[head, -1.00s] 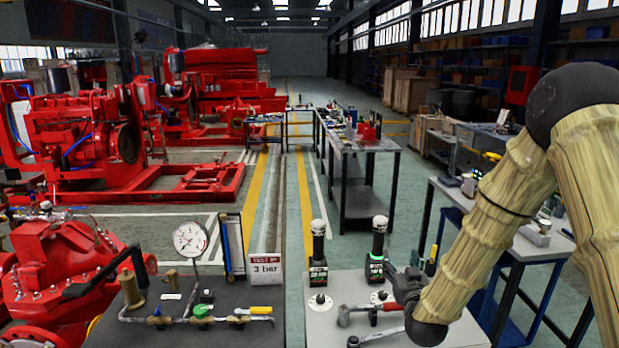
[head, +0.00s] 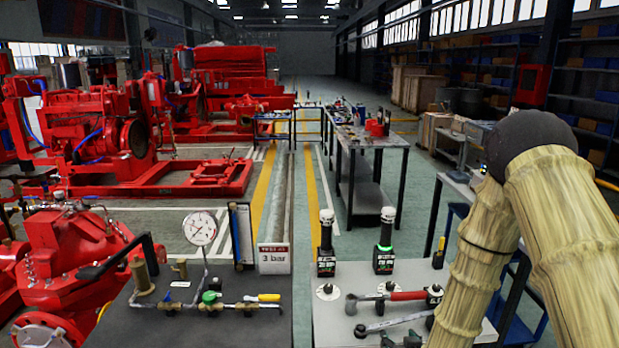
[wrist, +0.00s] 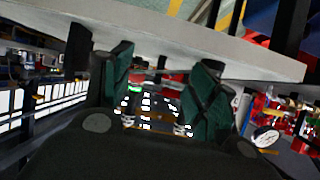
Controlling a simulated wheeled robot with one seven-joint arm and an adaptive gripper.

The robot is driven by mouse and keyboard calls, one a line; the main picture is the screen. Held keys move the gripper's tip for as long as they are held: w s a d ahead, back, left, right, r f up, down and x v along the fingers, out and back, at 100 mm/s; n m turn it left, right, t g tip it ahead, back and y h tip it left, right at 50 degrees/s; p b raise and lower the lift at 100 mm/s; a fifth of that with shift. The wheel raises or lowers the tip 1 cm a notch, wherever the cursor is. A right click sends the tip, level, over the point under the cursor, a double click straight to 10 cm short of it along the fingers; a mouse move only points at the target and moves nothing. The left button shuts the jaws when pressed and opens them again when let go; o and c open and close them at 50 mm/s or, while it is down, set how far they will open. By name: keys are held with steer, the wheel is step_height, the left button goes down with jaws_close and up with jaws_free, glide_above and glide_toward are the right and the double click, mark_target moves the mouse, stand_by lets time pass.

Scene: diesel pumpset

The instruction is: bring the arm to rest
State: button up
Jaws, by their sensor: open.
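My arm, with pale bamboo-like links and a dark elbow joint, reaches down the right side of the head view. My gripper (wrist: 160,82) shows in the wrist view with two dark green fingers spread apart and nothing between them. In the head view only dark tips of it show at the bottom edge, low by the near part of the light-topped bench (head: 455,290). The wrist picture looks upside down, with a pale bench edge across its top. Whether the gripper touches the bench cannot be told.
On the bench stand two black-and-white cylindrical devices (head: 326,245) (head: 385,242), with a red-handled hammer (head: 400,296) and a wrench (head: 395,321) nearer. Left is a dark bench with a pressure gauge (head: 200,228) and pipework. The aisle beyond is open.

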steer(key=s+a+f+g+b, duration=0.15)
steer(key=s+f+g, duration=0.45)
steer(key=s+f, duration=1.2)
steer(key=s+f+g+b, duration=0.1)
steer(key=s+f+g, duration=0.2)
steer(key=s, duration=0.8)
steer(key=s+f+g+b, duration=0.2)
steer(key=s+f, duration=0.3)
steer(key=s, duration=0.7)
steer(key=shift+s+d+f+g, duration=0.15)
steer(key=shift+d+f+g, duration=0.15)
steer(key=shift+g, duration=0.5)
steer(key=shift+c, duration=0.2)
